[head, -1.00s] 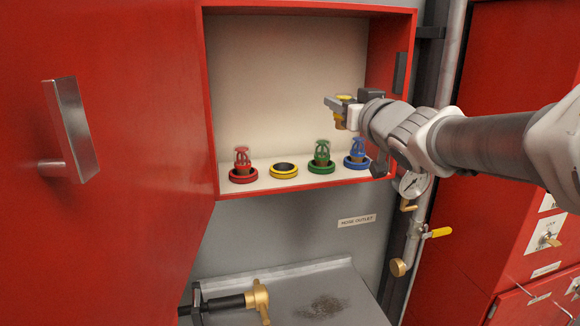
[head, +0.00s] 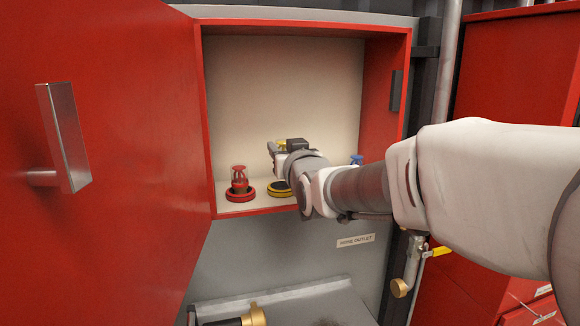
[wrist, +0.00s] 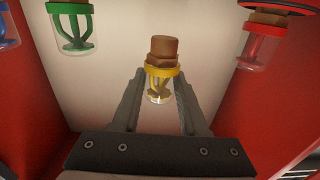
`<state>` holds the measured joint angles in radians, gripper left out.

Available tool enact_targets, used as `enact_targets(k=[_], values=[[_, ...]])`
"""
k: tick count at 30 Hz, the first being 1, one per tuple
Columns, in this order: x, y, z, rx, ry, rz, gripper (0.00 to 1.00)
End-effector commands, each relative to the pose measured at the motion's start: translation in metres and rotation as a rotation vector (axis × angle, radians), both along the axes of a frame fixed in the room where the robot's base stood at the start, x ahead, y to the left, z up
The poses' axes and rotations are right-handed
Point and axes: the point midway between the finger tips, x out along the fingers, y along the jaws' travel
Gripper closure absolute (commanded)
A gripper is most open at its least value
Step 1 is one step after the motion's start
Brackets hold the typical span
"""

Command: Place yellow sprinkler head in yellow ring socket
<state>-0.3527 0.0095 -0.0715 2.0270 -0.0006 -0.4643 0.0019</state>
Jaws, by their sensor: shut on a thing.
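The yellow sprinkler head, with a brown-brass threaded base, is held between the fingers of my gripper (wrist: 160,80) in the wrist view (wrist: 160,70). In the head view, a bit of its yellow (head: 282,143) shows at my gripper (head: 274,152), inside the red cabinet. The yellow ring socket (head: 279,189) lies on the cabinet shelf, empty in the earlier frame and now partly hidden by my arm on its right. My gripper is above it, with a gap between. The ring does not show in the wrist view.
A red sprinkler head (head: 239,178) stands in its red ring left of the yellow ring. The green one (wrist: 70,25) is hidden by my arm in the head view; the blue one (head: 357,160) barely shows. The open cabinet door (head: 120,130) stands at left.

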Motion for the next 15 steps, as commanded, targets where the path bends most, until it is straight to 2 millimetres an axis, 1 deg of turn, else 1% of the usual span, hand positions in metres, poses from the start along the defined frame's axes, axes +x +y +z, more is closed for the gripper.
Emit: enact_targets(k=[1,4,11,15], values=[[0.001,0.004,-0.001,0.0,-0.001,0.001,1.0],[0.001,0.006,-0.005,-0.001,0.0,-0.001,1.0],[0.001,0.005,-0.038,-0.002,0.003,-0.002,1.0],[0.001,0.005,-0.043,0.0,-0.002,-0.002,1.0]])
